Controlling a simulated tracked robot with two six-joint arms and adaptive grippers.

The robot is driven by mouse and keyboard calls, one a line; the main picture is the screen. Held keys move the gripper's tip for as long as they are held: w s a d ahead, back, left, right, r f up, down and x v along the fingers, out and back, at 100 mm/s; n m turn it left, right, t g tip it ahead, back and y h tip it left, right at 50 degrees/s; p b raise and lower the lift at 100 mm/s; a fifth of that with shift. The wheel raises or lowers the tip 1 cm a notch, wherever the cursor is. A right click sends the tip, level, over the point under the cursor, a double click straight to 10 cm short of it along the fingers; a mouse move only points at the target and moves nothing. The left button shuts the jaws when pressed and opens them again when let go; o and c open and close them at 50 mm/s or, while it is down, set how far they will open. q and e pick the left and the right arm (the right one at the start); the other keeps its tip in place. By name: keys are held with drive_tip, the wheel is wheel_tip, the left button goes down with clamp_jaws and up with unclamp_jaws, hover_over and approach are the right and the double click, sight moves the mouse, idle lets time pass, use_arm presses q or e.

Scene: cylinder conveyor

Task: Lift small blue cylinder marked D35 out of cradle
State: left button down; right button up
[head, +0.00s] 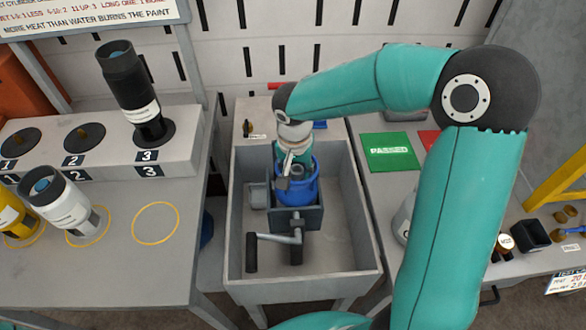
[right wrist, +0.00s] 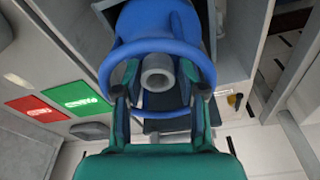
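The small blue cylinder (head: 300,187) stands in the grey cradle (head: 296,217) inside a grey open tub. Its D35 marking does not show. In the right wrist view the blue cylinder (right wrist: 150,20) has a round blue collar and a grey valve neck (right wrist: 158,72). My right gripper (head: 292,165) is over the cylinder's top from above. In the right wrist view my right gripper's fingers (right wrist: 160,85) stand apart on either side of the neck, within the collar, with a gap visible around the neck. The finger ends are partly hidden. My left gripper is not in view.
The grey tub (head: 244,280) has raised walls and a crank handle (head: 273,238) in front of the cradle. On the left table stand a black cylinder (head: 131,90), a white cylinder (head: 58,200) and a yellow cylinder (head: 14,220). A green PASSED pad (head: 389,152) lies right.

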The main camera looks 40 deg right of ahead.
drive_tip(key=shift+s, duration=0.1)
clamp_jaws()
drive_tip(key=shift+f, duration=0.1)
idle(0.3)
